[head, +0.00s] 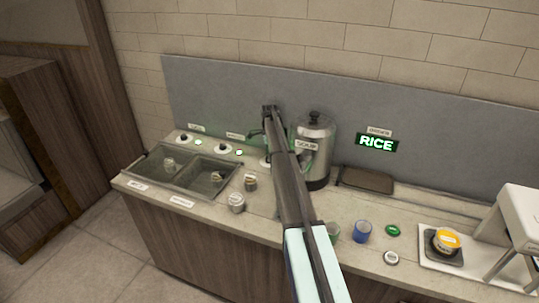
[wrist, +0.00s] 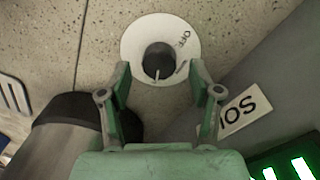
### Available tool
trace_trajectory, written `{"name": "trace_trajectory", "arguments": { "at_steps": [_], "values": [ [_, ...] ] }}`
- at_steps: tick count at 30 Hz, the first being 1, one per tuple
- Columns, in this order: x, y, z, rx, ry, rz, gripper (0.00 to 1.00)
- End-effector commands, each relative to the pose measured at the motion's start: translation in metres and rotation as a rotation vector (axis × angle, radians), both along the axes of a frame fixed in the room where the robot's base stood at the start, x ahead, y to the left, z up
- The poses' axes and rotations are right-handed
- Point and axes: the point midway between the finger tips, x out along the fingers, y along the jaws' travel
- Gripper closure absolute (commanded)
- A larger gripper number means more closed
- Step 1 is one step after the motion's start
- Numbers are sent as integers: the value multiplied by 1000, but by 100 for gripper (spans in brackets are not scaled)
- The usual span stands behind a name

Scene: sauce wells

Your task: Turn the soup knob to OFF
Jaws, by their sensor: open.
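The soup knob (wrist: 158,62) is a dark round knob on a white dial with an OFF mark at its upper right, in the wrist view. Its pale pointer line faces the bottom of the picture, turned away from OFF. A partly covered label reading "SO" (wrist: 243,108) is beside it. My gripper (wrist: 160,72) is open, with one green finger on each side of the dial and the knob between them in the picture. I cannot tell whether they touch it. In the head view a white edge of the dial (head: 264,162) shows left of my arm, which hides the rest.
The metal soup pot (head: 317,140) stands right of my arm; its dark base shows in the wrist view. Two other dials (head: 183,139) (head: 222,149) have lit green lamps. Sunken wells (head: 208,179), jars (head: 237,202) and a blue cup (head: 362,231) crowd the counter. A grey panel (head: 220,95) rises behind.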

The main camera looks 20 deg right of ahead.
Motion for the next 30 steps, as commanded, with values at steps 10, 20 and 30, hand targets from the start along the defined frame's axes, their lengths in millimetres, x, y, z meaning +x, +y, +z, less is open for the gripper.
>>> {"name": "trace_trajectory", "arguments": {
  "at_steps": [10,20,30],
  "values": [
    [-1,0,-14,0,0,0,37],
    [-1,0,-14,0,1,0,97],
    [-1,0,-15,0,1,22,97]
  ]
}}
